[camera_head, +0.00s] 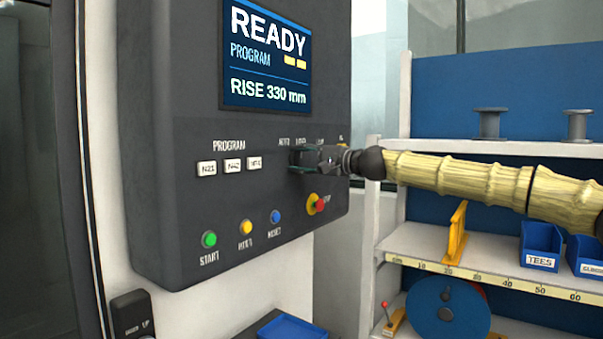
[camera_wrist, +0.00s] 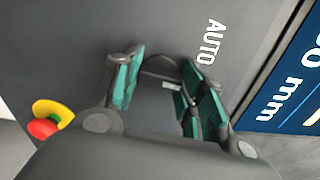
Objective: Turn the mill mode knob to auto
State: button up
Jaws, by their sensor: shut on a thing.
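The mill mode knob (camera_wrist: 160,72) is dark and sits on the dark grey control panel (camera_head: 180,110). In the wrist view it lies between the green-padded fingers of my gripper (camera_wrist: 163,88), which is shut on it. A small pale mark shows between the fingers, close to the right one. The word AUTO (camera_wrist: 212,42) is printed on the panel at the upper right of the knob. In the head view my gripper (camera_head: 308,159) covers the knob, just below a row of labels starting with AUTO (camera_head: 284,142). I cannot tell exactly where the knob points.
Above is a screen (camera_head: 267,55) reading READY, PROGRAM, RISE 330 mm. White program buttons (camera_head: 232,165) are left of my gripper. Green, yellow and blue buttons (camera_head: 246,227) and a red emergency stop (camera_head: 318,204) are below. Shelves with blue bins (camera_head: 540,245) stand right.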

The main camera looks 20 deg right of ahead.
jog(key=n+b, duration=0.3)
jog(key=shift+f, duration=0.35)
jog(key=n+b, duration=0.4)
jog(key=shift+r, duration=0.2)
jog(key=shift+n, duration=0.4)
jog(key=o, duration=1)
jog(key=shift+o, duration=0.2)
jog(key=shift+r, duration=0.1)
jog(key=v, duration=1.2)
jog(key=shift+d, duration=0.15)
